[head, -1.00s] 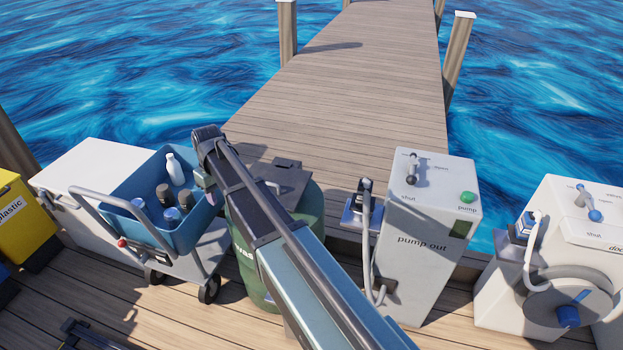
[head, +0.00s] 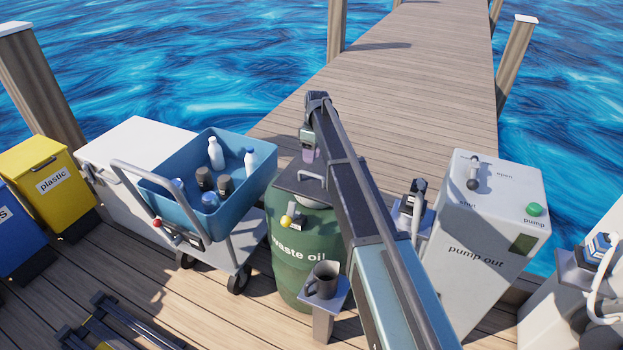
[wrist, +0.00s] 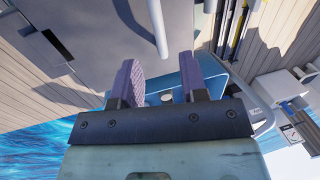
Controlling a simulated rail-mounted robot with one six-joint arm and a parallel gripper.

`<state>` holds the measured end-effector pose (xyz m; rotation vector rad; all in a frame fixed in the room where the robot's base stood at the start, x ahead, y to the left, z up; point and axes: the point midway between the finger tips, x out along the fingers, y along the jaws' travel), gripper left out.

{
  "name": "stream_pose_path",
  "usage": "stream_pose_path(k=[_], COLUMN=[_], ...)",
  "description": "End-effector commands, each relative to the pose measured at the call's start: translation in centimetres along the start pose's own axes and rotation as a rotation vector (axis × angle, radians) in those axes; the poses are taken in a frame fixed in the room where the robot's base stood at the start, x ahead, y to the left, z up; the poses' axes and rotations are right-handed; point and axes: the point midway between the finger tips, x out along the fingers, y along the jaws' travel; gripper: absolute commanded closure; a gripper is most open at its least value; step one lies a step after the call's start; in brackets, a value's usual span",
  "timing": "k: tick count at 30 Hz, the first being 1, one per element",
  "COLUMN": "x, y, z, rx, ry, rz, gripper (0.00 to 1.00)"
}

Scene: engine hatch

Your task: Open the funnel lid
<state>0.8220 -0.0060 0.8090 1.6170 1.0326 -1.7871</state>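The funnel lid (head: 288,180) is a flat dark grey plate lying shut on top of the green waste oil drum (head: 290,232). A pale bar handle (head: 311,178) is on it. My gripper (head: 309,154) hangs above the lid, near the handle, partly hidden by my arm in the head view. In the wrist view my gripper (wrist: 162,82) shows two purple-padded fingers apart with nothing between them. The handle (wrist: 154,25) shows beyond the fingertips against the grey lid (wrist: 95,45), apart from the fingers.
A cart with a blue tub (head: 235,190) of bottles stands left of the drum. A dark mug (head: 323,280) sits on a small stand in front. The pump out cabinet (head: 495,225) is at right. A yellow tap knob (head: 286,221) is on the drum's front.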

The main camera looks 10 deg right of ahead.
Motion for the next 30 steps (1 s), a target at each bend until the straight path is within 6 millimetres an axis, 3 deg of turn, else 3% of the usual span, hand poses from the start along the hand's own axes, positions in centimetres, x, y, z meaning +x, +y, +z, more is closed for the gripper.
stream_pose_path(k=[1,7,16,24,30], x=[2.6,5.9,5.8,5.8,5.8], y=[0.2,0.1,0.0,0.0,0.0], z=[0.0,0.0,0.0,0.0,0.0], rx=[0.0,0.0,0.001,0.001,0.001], ry=[0.0,0.0,0.0,0.0,0.0], rz=[0.0,0.0,0.0,0.0,0.0], gripper=[0.6,0.6,0.6,1.0,1.0])
